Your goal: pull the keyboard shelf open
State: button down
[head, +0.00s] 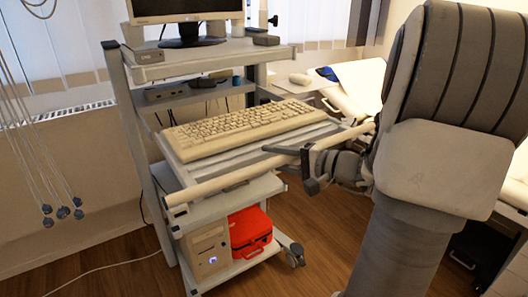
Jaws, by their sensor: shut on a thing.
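The keyboard shelf (270,158) is a grey tray on a wheeled cart, with a beige keyboard (245,122) lying on it. A long pale rounded bar (215,183) runs along its front edge. The shelf stands out in front of the cart's uprights. My gripper (311,166) is at the right part of this front bar, reaching in from the right. Its dark fingers are shut on the bar. The far finger is partly hidden behind the bar and the hand.
A monitor (187,12) stands on the cart's top shelf. A beige computer (207,250) and a red case (250,232) sit on the bottom shelf. A caster (296,254) is at the lower right. Cables hang at left. Wooden floor (325,225) is clear in front.

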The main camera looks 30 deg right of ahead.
jog(key=shift+s+d+r, duration=0.15)
jog(key=shift+s+r, duration=0.25)
jog(key=c, duration=0.6)
grip_release()
jog(key=shift+c, duration=0.2)
jog(key=shift+f, duration=0.15)
jog(key=p+v, duration=0.2)
jog(key=v, duration=1.5)
jog(key=shift+s+p, duration=0.25)
jog(key=shift+p, duration=0.15)
